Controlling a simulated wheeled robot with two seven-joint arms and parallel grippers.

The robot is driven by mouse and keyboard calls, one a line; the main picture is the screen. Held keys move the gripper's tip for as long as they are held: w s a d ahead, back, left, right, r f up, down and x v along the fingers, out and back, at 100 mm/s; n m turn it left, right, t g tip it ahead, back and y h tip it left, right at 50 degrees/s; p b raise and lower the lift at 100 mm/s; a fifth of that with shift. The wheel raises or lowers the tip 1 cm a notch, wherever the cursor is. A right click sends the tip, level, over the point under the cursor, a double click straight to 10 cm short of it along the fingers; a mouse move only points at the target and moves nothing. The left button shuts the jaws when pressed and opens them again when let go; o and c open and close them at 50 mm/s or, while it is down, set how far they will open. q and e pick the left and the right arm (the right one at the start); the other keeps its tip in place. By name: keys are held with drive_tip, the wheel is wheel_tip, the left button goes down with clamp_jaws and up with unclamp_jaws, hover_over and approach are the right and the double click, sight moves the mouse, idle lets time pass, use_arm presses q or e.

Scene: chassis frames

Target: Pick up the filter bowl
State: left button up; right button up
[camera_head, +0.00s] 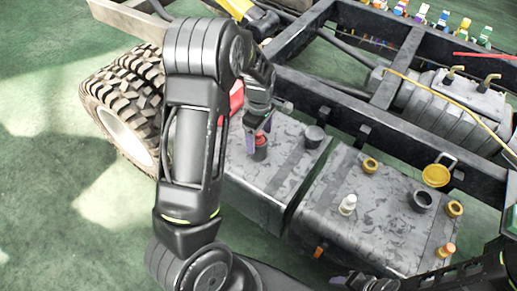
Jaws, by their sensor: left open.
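My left gripper (258,136) points down over the left dark tank (260,190), open, with its fingertips at a small dark cylinder with a reddish band (260,153). This cylinder stands upright on the tank top and may be the filter bowl, but the fingers partly cover it and I cannot tell for certain. I also cannot tell whether the fingers touch it. My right gripper (362,283) is low at the bottom edge, in front of the right tank (325,220), partly cut off. Its jaw opening is unclear.
The chassis frame (330,95) runs behind. A large tyre (115,110) stands at left.

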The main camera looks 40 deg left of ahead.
sight(261, 153)
use_arm(q)
wheel_tip(261, 153, down, 5)
drive_tip(key=shift+a+f, duration=0.1)
drive_tip(key=shift+a, duration=0.05)
idle(0.4)
drive_tip(key=shift+s, duration=0.1)
drive_tip(key=shift+c, duration=0.2)
drive_tip(key=c, duration=1.6)
